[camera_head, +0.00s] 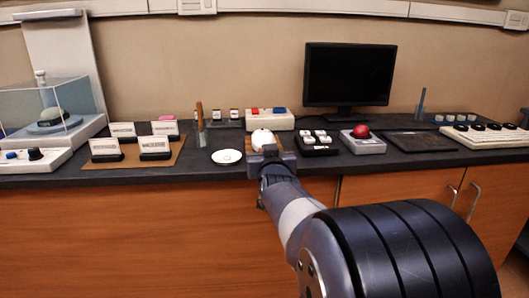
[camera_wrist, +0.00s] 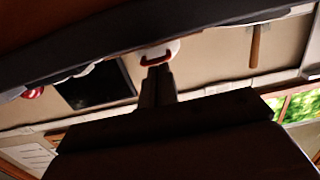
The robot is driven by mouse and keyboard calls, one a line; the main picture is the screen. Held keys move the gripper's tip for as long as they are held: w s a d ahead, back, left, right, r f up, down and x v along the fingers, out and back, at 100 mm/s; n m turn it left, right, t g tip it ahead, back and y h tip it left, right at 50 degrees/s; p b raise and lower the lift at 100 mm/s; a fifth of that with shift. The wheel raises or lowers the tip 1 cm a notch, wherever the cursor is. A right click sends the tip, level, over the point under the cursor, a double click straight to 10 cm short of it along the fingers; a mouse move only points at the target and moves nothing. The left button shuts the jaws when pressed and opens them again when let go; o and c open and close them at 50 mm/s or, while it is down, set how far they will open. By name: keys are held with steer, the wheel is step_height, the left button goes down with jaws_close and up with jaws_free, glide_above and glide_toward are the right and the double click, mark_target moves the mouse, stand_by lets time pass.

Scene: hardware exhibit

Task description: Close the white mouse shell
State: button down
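The white mouse shell (camera_head: 262,138) is a small rounded white form on a brown mat (camera_head: 241,142) near the counter's front edge. Whether its lid stands raised is hard to tell. My gripper (camera_head: 268,154) is at the counter edge, just in front of the shell, and hides its lower part. In the wrist view, which is upside down, the shell (camera_wrist: 172,48) shows a red-brown curved edge just beyond my fingertips (camera_wrist: 158,68). The fingers lie close together and look shut, with nothing seen between them. I cannot tell whether they touch the shell.
A block of black-and-white keys (camera_head: 316,142) and a red-button box (camera_head: 362,140) stand right. A box with red and blue buttons (camera_head: 269,119) and a monitor (camera_head: 349,76) stand behind. The dark counter (camera_head: 205,172) has a front edge.

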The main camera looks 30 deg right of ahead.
steer(key=shift+s+f+b, duration=0.1)
steer(key=shift+f+b, duration=0.25)
steer(key=shift+f, duration=0.8)
steer(key=r+p, duration=0.1)
steer(key=r, duration=0.1)
steer(key=r+p, duration=0.1)
steer(key=r, duration=0.1)
steer(key=r+p, duration=0.1)
steer(key=shift+s+a+r, duration=0.2)
steer(key=shift+s+r, duration=0.2)
steer(key=s+a+f, duration=0.3)
steer(key=s+f, duration=0.3)
steer(key=s, duration=0.1)
steer(key=shift+s, duration=0.35)
steer(key=shift+a, duration=0.1)
